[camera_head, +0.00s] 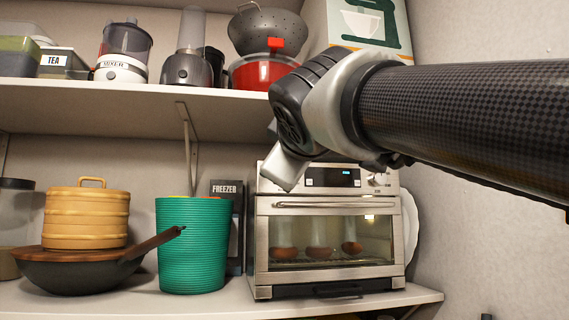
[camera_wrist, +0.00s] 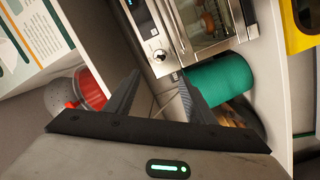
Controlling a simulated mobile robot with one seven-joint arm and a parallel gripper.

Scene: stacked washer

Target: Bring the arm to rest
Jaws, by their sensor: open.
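My arm reaches in from the right in the head view, and my gripper (camera_head: 285,170) is in front of the upper left part of the toaster oven. In the wrist view my gripper (camera_wrist: 158,82) is open, with its two dark fingers apart and nothing between them. The toaster oven (camera_head: 325,205) stands on the lower shelf with its glass door shut. Several round brown items show behind the glass. In the wrist view part of the oven (camera_wrist: 190,30) lies beyond the fingertips. The exact gap between gripper and oven cannot be told.
The lower shelf (camera_head: 240,303) also holds a green ribbed bin (camera_head: 192,245), a wok (camera_head: 75,275) and yellow stacked steamers (camera_head: 86,218). The upper shelf (camera_head: 120,92) holds a red pot (camera_head: 262,72), a colander (camera_head: 267,32) and blenders. A wall (camera_head: 480,250) stands at the right.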

